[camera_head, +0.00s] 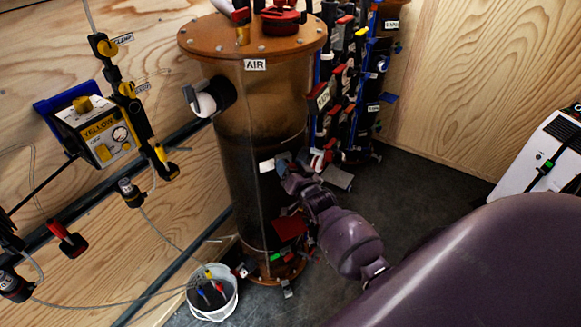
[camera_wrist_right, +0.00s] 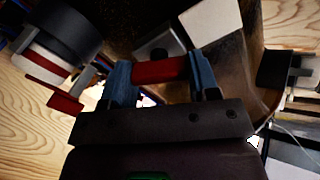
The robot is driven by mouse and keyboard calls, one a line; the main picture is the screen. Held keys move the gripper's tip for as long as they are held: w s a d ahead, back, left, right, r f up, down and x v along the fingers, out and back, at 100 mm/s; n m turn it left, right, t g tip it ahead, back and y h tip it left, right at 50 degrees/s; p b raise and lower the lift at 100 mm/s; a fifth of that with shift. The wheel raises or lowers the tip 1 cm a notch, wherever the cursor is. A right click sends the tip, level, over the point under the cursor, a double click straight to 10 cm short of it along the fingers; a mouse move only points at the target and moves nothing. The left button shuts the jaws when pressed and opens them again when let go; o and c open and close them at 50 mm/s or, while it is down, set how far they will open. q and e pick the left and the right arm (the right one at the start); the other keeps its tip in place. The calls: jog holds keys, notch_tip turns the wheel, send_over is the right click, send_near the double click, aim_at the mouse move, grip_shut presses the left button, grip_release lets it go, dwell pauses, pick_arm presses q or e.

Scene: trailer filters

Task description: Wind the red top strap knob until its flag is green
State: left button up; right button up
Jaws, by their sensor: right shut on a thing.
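My right gripper (camera_head: 286,168) reaches the right side of the brown AIR cylinder (camera_head: 245,110), about mid-height and near a small white label. In the right wrist view the two blue-grey fingers (camera_wrist_right: 162,76) are shut on a red bar-shaped knob (camera_wrist_right: 152,70), which lies crosswise between them. In the head view this knob is hidden by the gripper. A red square plate (camera_head: 290,226) shows lower on the cylinder, with a small green piece (camera_head: 275,257) below it. I cannot tell which piece is the top strap's flag. My left gripper is out of view.
A rack of red, blue and black parts (camera_head: 340,95) stands close behind the cylinder. A white bucket (camera_head: 213,298) sits at its foot. A yellow box (camera_head: 98,130) hangs on the wooden wall at left. Dark floor (camera_head: 420,190) is clear to the right.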

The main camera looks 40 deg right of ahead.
jog(key=shift+n, duration=0.3)
jog(key=shift+n+p, duration=0.4)
jog(key=shift+n, duration=0.8)
jog(key=shift+a+n, duration=0.1)
jog(key=shift+n, duration=1.3)
jog(key=o, duration=0.9)
jog(key=shift+s, duration=0.1)
